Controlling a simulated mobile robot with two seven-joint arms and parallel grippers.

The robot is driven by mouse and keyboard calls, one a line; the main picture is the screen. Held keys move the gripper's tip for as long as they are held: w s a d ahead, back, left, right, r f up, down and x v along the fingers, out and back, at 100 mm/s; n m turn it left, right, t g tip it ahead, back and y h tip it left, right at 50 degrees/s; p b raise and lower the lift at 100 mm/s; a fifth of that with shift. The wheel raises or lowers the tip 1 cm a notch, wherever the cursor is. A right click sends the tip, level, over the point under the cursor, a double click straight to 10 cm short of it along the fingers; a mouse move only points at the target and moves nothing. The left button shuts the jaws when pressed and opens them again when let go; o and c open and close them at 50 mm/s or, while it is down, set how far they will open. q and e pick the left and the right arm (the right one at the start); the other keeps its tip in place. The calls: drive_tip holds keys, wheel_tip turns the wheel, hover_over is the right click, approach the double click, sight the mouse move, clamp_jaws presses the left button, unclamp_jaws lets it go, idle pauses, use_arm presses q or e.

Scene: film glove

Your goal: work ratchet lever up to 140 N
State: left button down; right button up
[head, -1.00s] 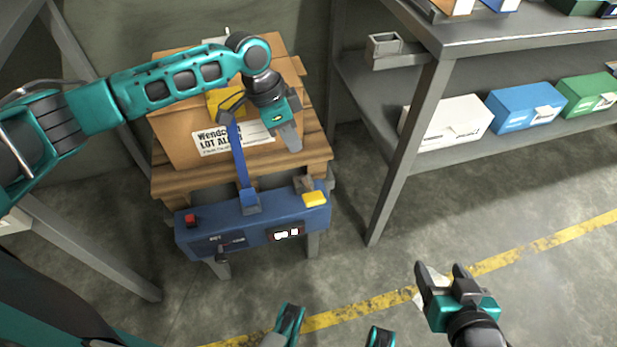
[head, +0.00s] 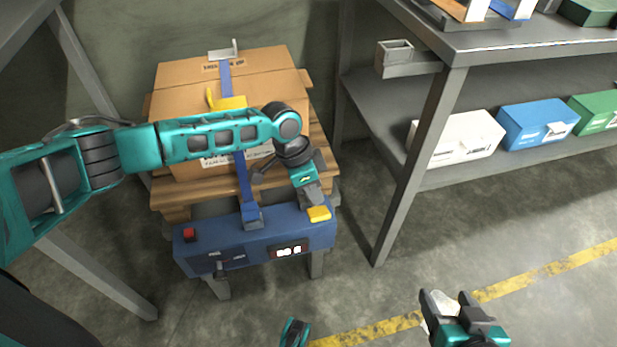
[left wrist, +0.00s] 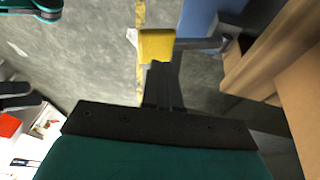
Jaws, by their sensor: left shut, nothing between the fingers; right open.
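The ratchet lever with its yellow grip (head: 318,214) sits at the right end of the blue tensioner unit (head: 205,257). A blue strap (head: 244,185) runs from the unit up over the cardboard box (head: 185,75). My left gripper (head: 314,202) is shut and empty, pointing down just behind the yellow grip. In the left wrist view the yellow grip (left wrist: 156,46) shows right at the fingertips; I cannot tell whether they touch. The lit display (head: 289,250) is too small to read. My right gripper (head: 446,294) is open, low at the right, away from the unit.
The box stands on a wooden pallet (head: 180,190), with a yellow corner guard (head: 228,103) under the strap. A red button (head: 189,234) is at the unit's left. A shelf post (head: 420,160) and white bin (head: 460,138) stand right. Floor in front is mostly clear.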

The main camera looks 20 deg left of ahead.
use_arm(q)
drive_tip(key=shift+s+d+f, duration=0.15)
drive_tip(key=shift+s+f, duration=0.05)
drive_tip(key=shift+f, duration=0.25)
drive_tip(key=shift+s+d+f, duration=0.1)
drive_tip(key=shift+s+f, duration=0.1)
drive_tip(key=shift+f, duration=0.25)
